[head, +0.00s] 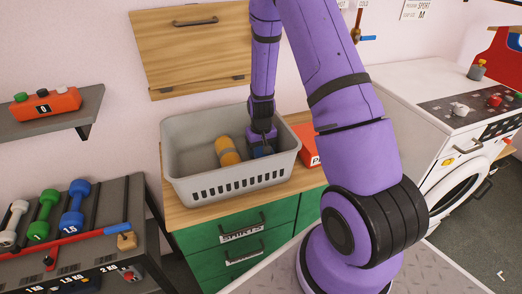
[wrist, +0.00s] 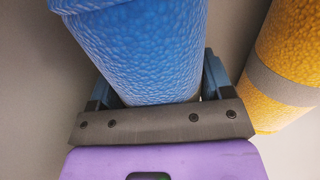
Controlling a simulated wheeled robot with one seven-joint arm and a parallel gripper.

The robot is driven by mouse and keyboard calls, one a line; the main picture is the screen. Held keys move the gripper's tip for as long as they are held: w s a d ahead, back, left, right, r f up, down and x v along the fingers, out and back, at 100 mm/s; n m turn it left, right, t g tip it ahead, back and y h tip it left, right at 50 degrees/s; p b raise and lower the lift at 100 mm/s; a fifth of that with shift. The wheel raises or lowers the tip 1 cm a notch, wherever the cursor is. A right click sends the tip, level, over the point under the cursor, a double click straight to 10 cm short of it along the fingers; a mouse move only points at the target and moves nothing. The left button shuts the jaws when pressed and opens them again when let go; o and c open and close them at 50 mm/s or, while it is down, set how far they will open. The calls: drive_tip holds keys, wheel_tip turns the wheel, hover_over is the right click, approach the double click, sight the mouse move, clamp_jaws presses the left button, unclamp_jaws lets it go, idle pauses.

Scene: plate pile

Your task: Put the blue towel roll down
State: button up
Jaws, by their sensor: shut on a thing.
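The blue towel roll (wrist: 142,50) fills the space between the two fingers of my gripper (wrist: 158,80) in the wrist view. My gripper is shut on it. In the head view my gripper (head: 262,145) reaches down inside the grey basket, and only a dark blue patch shows below it, so the roll is mostly hidden there. Whether the roll touches the basket floor I cannot tell. An orange-yellow roll with a grey band (head: 228,151) lies in the basket just left of my gripper. It also shows at the right in the wrist view (wrist: 285,75), apart from the blue roll.
The grey basket (head: 235,180) stands on a wooden-topped green drawer cabinet (head: 185,215). A red box (head: 307,150) sits right of the basket. A washing machine (head: 440,120) is at right. A dumbbell rack (head: 125,215) and a shelf (head: 60,113) are at left.

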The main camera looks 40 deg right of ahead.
drive_tip(key=shift+f, duration=0.15)
drive_tip(key=o, duration=0.7)
drive_tip(key=shift+o, duration=0.2)
wheel_tip(320, 180, up, 13)
drive_tip(key=shift+a+f, duration=0.1)
drive_tip(key=shift+f, duration=0.05)
drive_tip(key=s+a+r+n+t, duration=0.1)
drive_tip(key=s+a+r, duration=0.3)
drive_tip(key=r, duration=0.6)
drive_tip(key=s+a+r+n+t, duration=0.1)
drive_tip(key=s+a+r+t, duration=0.2)
drive_tip(key=r, duration=0.6)
drive_tip(key=s+a+r, duration=0.2)
drive_tip(key=s+r, duration=0.3)
drive_tip(key=s, duration=0.4)
drive_tip(key=s+a+r+n+t, duration=0.1)
drive_tip(key=s+a+r, duration=0.2)
drive_tip(key=s, duration=0.6)
drive_tip(key=shift+a+r, duration=0.25)
drive_tip(key=shift+r, duration=0.8)
